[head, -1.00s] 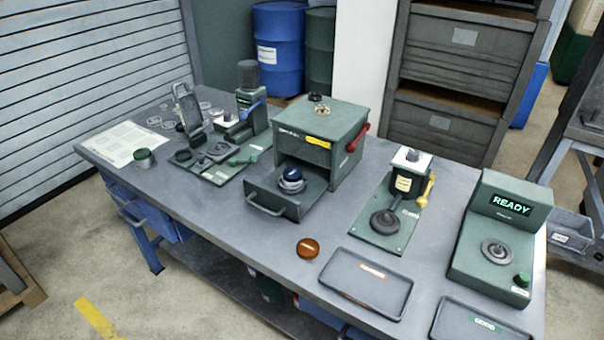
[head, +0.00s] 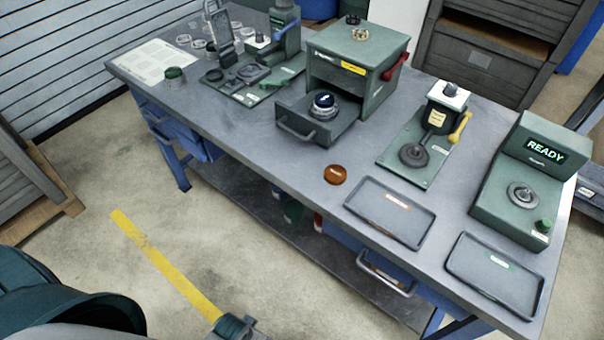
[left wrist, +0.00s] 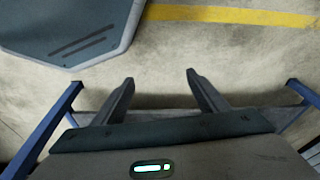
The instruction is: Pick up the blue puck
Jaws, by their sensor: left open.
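The blue puck (head: 323,99) is dark blue with a pale mark on top. It sits on a metal ring-shaped seat in the pulled-out drawer (head: 295,131) of a green box (head: 345,84) on the bench. My left gripper shows in the left wrist view (left wrist: 160,80), with its two fingers spread apart and nothing between them, over the concrete floor. In the head view, parts of my left arm are at the bottom left, well away from the puck; its fingers are not visible there. My right gripper is in neither view.
An orange puck (head: 336,174) lies in front of the drawer. A tray (head: 427,238) and a green-labelled tray (head: 533,297) lie along the bench's front edge. A green press station (head: 409,155) and a READY machine (head: 506,203) stand right; another press station (head: 240,91) stands left.

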